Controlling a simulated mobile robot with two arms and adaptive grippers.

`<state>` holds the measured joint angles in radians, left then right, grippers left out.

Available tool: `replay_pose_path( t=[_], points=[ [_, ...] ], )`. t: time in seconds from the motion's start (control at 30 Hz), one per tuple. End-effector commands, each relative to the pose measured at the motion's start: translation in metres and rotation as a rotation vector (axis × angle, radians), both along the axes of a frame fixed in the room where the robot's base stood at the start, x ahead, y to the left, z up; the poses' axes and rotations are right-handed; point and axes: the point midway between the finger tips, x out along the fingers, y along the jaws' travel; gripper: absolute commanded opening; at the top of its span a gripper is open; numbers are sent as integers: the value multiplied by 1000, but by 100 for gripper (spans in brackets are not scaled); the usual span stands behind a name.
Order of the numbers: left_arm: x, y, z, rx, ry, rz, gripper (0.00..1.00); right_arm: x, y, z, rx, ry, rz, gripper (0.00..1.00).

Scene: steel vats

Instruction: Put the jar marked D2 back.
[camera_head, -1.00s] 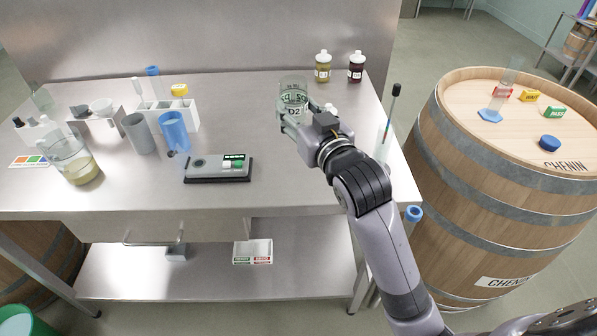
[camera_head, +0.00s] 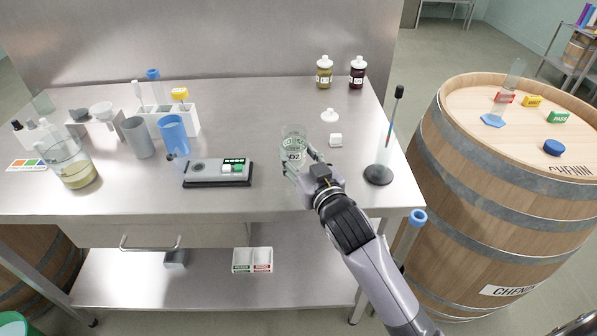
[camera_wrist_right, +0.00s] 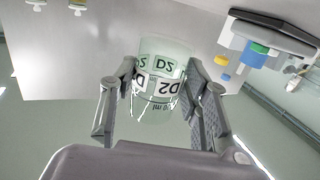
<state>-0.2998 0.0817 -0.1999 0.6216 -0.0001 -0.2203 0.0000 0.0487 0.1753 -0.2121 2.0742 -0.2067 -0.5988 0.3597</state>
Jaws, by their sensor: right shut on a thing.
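The clear glass jar marked D2 (camera_head: 293,147) is at the right part of the steel bench in the head view, with pale labels on its side. My right gripper (camera_head: 301,166) is shut on it. In the right wrist view the jar (camera_wrist_right: 161,68) sits between the two fingers (camera_wrist_right: 160,92), and its D2 marks appear upside down. I cannot tell whether its base touches the bench (camera_head: 250,110). The fingers and wrist hide part of its lower side in the head view. My left gripper is not in view.
Two capped bottles, yellowish (camera_head: 324,74) and dark (camera_head: 357,74), stand behind. A white stopper (camera_head: 330,115) and small white block (camera_head: 335,140) lie right of the jar. A thin rod on a dark base (camera_head: 379,175) is farther right. A grey device (camera_head: 217,172) lies left.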

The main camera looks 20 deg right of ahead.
Motion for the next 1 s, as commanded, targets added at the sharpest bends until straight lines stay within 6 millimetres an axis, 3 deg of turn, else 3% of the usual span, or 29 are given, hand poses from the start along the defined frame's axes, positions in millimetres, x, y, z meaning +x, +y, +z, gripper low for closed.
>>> replay_pose_path(
  t=[0.33,0.77,0.8,1.0],
  points=[
    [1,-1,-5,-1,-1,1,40,0,0,-42,0,-1,-1,6],
    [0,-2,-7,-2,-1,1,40,0,0,-49,0,-2,0,6],
    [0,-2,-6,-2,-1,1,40,0,0,-48,0,-1,0,45],
    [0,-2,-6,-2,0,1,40,0,0,-48,-1,-1,0,59]
  ],
)
